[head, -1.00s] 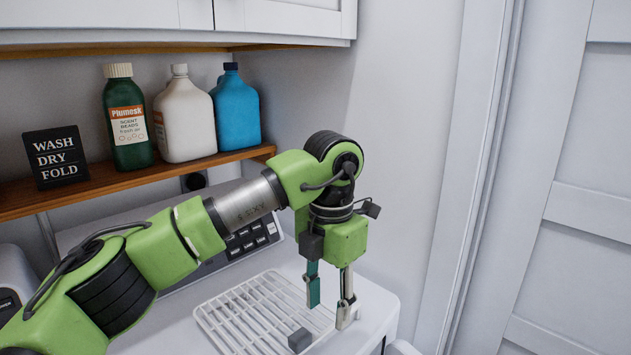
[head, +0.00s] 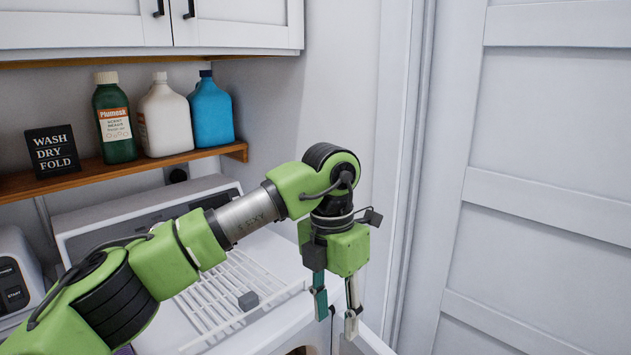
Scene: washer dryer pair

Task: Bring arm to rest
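My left gripper (head: 336,315) hangs fingers down from the green arm that comes in from the left. Its two fingers are apart, with nothing seen between them. It is to the right of the white wire rack (head: 212,318), near the edge of the white machine's top. A small grey block (head: 248,300) lies on the rack, apart from the gripper. My arm hides part of the machine and its panel. My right gripper is not in view.
A wooden shelf (head: 118,172) holds a green bottle (head: 115,125), a white bottle (head: 165,120), a blue bottle (head: 211,115) and a black sign (head: 52,151). White cabinets (head: 240,25) hang above. A white panelled door (head: 545,190) stands at the right.

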